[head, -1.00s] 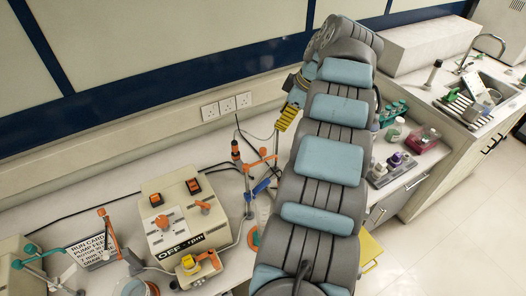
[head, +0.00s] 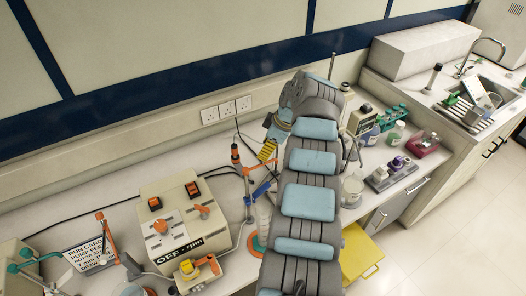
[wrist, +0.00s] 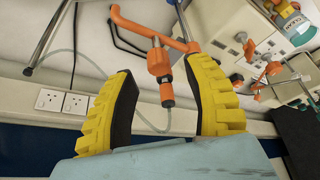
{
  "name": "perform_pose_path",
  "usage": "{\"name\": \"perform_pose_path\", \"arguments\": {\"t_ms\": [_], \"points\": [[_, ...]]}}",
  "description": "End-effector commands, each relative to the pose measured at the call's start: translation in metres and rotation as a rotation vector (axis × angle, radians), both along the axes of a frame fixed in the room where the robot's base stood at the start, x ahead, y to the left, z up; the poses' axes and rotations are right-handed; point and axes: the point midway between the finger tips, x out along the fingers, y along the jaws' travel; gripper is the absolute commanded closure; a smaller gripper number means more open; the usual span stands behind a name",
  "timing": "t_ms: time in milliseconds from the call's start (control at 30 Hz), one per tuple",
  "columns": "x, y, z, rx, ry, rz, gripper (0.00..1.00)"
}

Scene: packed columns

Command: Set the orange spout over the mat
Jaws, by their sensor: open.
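The orange spout (head: 236,155) sits on an upright stand on the bench, left of my gripper in the head view. In the wrist view the orange spout (wrist: 158,62) is an angled tube with a dark-tipped nozzle, joined to a metal rod. My gripper (head: 267,150) has yellow ridged fingers, which are open. In the wrist view the nozzle shows between the fingers of my gripper (wrist: 160,97); I cannot tell whether either finger touches it. A round orange piece with a green edge (head: 258,245), perhaps the mat, lies below the stand, partly hidden by my arm.
A beige pump box (head: 175,222) with orange switches stands left of the stand. A run card (head: 88,254) and another orange-and-green stand are at the far left. Bottles, a beaker (head: 352,190) and racks are right of my arm. Thin tubing hangs near the wall.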

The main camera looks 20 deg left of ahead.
Motion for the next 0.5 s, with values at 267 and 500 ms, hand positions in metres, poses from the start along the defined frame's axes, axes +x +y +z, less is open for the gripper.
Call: {"name": "perform_pose_path", "arguments": {"t_ms": [267,500], "points": [[-0.001,0.01,-0.024,0.0,0.0,0.001,0.49],[0.0,0.01,-0.025,0.0,-0.002,0.0,0.49]]}}
